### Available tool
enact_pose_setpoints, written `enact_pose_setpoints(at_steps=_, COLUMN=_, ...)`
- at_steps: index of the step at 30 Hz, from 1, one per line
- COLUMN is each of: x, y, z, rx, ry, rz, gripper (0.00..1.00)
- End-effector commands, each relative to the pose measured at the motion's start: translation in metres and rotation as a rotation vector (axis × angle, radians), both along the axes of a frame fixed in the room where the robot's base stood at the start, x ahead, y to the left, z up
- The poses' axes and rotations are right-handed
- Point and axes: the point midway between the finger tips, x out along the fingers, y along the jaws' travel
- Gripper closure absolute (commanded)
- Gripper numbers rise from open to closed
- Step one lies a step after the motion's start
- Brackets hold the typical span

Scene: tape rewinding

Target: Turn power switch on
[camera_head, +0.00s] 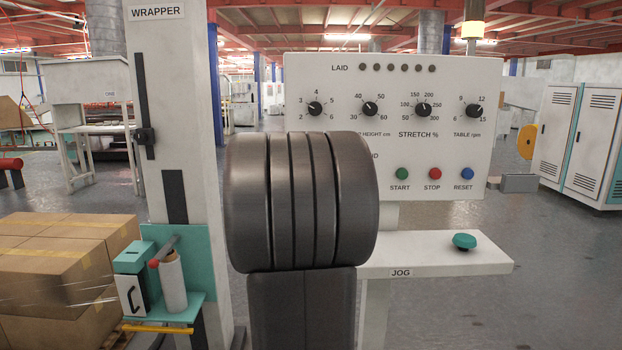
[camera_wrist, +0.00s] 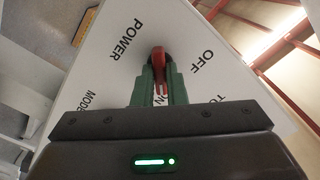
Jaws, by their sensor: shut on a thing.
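In the wrist view a red power switch handle (camera_wrist: 158,54) stands on a white panel (camera_wrist: 110,60). The panel is lettered POWER, OFF and ON, with MODE partly in view. My gripper (camera_wrist: 157,78) has its green fingers shut on the red handle. The handle's red end shows above the fingertips and a red strip shows between them. The ON lettering is partly hidden behind the fingers. In the head view my own arm blocks the middle, and neither the gripper nor the power switch shows there.
A white control panel (camera_head: 445,150) with knobs and START, STOP and RESET buttons stands behind my arm. A JOG shelf (camera_head: 420,262) with a teal button (camera_head: 464,241) juts out at right. The WRAPPER column (camera_head: 178,80) and stacked cartons (camera_head: 60,270) are at left.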

Motion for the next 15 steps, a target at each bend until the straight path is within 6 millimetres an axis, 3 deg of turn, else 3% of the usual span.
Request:
enact_pose_setpoints(at_steps=8, x=0.0000, y=0.0001, z=-0.0002, rx=0.003, ry=0.000, rz=0.000, gripper=1.00)
enact_pose_setpoints(at_steps=9, x=0.0000, y=0.0001, z=-0.0002, rx=0.003, ry=0.000, rz=0.000, gripper=0.82)
enact_pose_setpoints(at_steps=11, x=0.0000, y=0.0001, z=-0.0002, rx=0.002, ry=0.000, rz=0.000, gripper=0.71)
enact_pose_setpoints(at_steps=12, x=0.0000, y=0.0001, z=-0.0002, rx=0.002, ry=0.000, rz=0.000, gripper=0.66)
enact_pose_setpoints(at_steps=15, x=0.0000, y=0.0001, z=-0.0002, rx=0.002, ry=0.000, rz=0.000, gripper=0.66)
